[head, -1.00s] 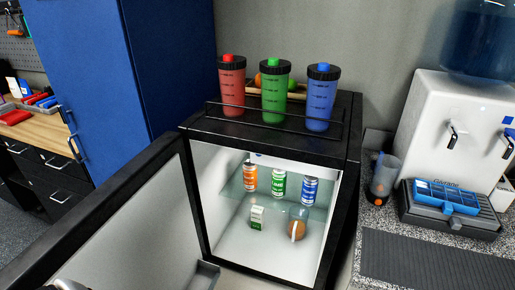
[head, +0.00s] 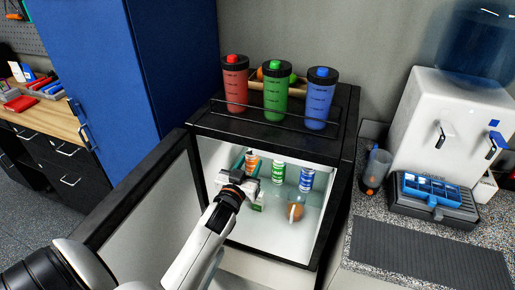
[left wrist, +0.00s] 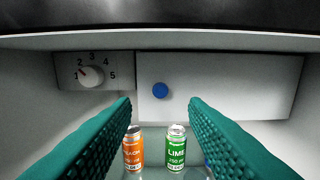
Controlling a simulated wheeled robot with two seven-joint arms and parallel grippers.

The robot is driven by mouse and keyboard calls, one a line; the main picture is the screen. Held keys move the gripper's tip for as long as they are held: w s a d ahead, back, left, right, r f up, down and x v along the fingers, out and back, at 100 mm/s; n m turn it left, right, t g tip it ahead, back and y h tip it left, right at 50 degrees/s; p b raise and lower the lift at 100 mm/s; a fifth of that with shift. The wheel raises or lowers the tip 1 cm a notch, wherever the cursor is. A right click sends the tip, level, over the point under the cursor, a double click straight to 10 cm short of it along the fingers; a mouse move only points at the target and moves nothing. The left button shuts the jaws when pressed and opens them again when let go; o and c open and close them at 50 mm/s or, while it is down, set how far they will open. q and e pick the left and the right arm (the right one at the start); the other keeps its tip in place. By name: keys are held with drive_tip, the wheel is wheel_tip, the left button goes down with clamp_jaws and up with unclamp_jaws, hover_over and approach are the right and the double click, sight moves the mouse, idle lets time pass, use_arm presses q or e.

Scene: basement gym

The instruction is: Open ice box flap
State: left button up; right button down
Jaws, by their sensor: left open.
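The ice box flap (left wrist: 225,90) is a pale panel at the top inside the small fridge, seen in the left wrist view. It looks closed. A round blue knob (left wrist: 160,90) sits on its left part. My left gripper (left wrist: 160,106) is open, its two teal fingers pointing at the flap with the knob between them in the picture. Whether the fingers touch the flap cannot be told. In the head view the left gripper (head: 243,168) is inside the upper part of the fridge opening. The fridge top hides the flap there. My right gripper is not in view.
The fridge door (head: 155,220) stands open at the left. An orange can (left wrist: 133,148), a green can (left wrist: 176,147) and a blue can (head: 306,179) stand on the glass shelf under the flap. A numbered dial (left wrist: 91,76) is left of the flap. Three bottles stand on top.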

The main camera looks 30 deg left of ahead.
sight(258, 151)
use_arm(q)
drive_tip(key=p+x, duration=0.1)
drive_tip(key=x, duration=0.6)
drive_tip(key=shift+w, duration=0.1)
clamp_jaws()
